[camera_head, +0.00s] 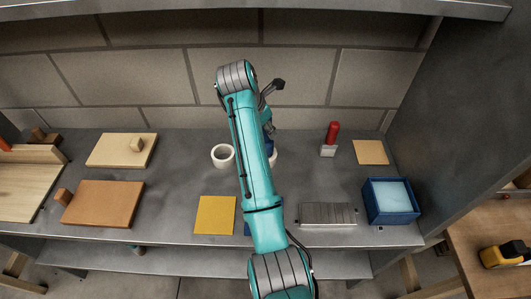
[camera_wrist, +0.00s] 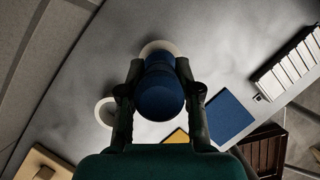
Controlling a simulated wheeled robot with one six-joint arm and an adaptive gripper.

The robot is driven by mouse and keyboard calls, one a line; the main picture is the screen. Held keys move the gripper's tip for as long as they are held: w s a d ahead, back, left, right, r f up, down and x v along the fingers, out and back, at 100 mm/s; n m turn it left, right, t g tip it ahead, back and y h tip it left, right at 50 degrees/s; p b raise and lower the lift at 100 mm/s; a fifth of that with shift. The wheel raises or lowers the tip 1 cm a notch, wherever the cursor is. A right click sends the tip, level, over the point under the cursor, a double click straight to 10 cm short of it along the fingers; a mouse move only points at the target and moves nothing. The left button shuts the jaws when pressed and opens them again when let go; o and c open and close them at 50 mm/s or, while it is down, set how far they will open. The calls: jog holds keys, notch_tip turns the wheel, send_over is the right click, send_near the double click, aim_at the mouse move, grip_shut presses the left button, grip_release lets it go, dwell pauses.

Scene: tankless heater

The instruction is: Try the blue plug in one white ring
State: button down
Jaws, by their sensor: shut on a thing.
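My gripper (camera_wrist: 160,88) is shut on the blue plug (camera_wrist: 161,97), with one finger on each side of it. A white ring (camera_wrist: 158,46) shows as a rim just beyond the plug in the wrist view. I cannot tell whether the plug is inside that ring or above it. In the head view my arm hides most of the gripper; a bit of the blue plug (camera_head: 268,147) and the edge of that ring (camera_head: 274,158) show at its right side. A second white ring (camera_head: 223,156) stands clear to the left, and it also shows in the wrist view (camera_wrist: 101,112).
On the grey bench are a yellow square (camera_head: 215,215), a ribbed metal block (camera_head: 328,214), a blue bin (camera_head: 391,216), a red-handled tool (camera_head: 331,140), a tan square (camera_head: 371,152) and wooden boards (camera_head: 103,204) at left. A block wall stands behind.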

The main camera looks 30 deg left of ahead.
jog(key=shift+f, duration=0.25)
jog(key=shift+r, duration=0.3)
jog(key=shift+s+a, duration=0.1)
jog(key=shift+a, duration=0.05)
dwell(0.7)
jog(key=shift+f, duration=0.4)
dwell(2.1)
jog(key=shift+r, duration=1.2)
dwell(0.6)
jog(key=shift+r, duration=1.9)
